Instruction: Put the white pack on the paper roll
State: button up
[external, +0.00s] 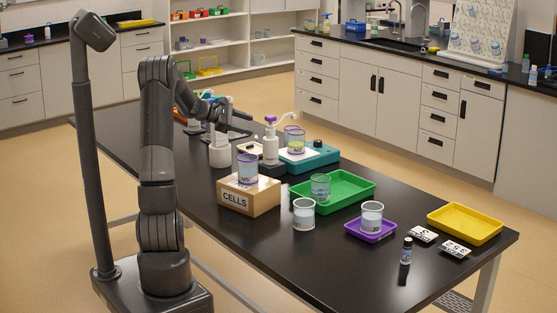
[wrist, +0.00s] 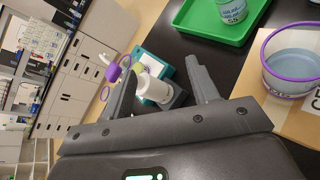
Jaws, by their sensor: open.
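My gripper (wrist: 160,70) is open in the wrist view, with nothing held between its fingers. Beyond the fingers is a white bottle (wrist: 152,88) with a purple cap, apart from them. That bottle (external: 270,146) also shows in the external view, near the middle of the black bench. A short white cylinder (external: 219,154) stands left of it, under my arm's end; it looks like the paper roll, though I cannot be sure. I cannot single out a white pack in either view; it may be hidden behind my arm or the bottle.
The black bench (external: 350,268) holds a CELLS box (external: 262,197) with a beaker on it, a green tray (external: 345,190), a teal device (external: 322,158), a purple tray (external: 356,231), a yellow tray (external: 465,224), two number cards and a small vial (external: 406,252). The front edge is clear.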

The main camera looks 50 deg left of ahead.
jog(key=s+d+r+m+g, duration=0.1)
jog(key=s+d+m+g, duration=0.2)
jog(key=d, duration=0.5)
jog(key=s+d+r+m+g, duration=0.1)
jog(key=s+d+m, duration=0.1)
jog(key=d+m, duration=0.35)
jog(key=s+d+r+m+g, duration=0.1)
jog(key=s+d+m+g, duration=0.15)
jog(key=d, duration=0.75)
jog(key=s+d+m+y, duration=0.3)
jog(key=s+m, duration=0.4)
jog(key=s, duration=0.3)
jog(key=s+d+f+m+y, duration=0.1)
jog(key=s+d+m+y, duration=0.2)
jog(key=s+d+m, duration=0.2)
jog(key=shift+s+d+f+m, duration=0.3)
jog(key=shift+s+m, duration=0.8)
jog(key=shift+s, duration=1.3)
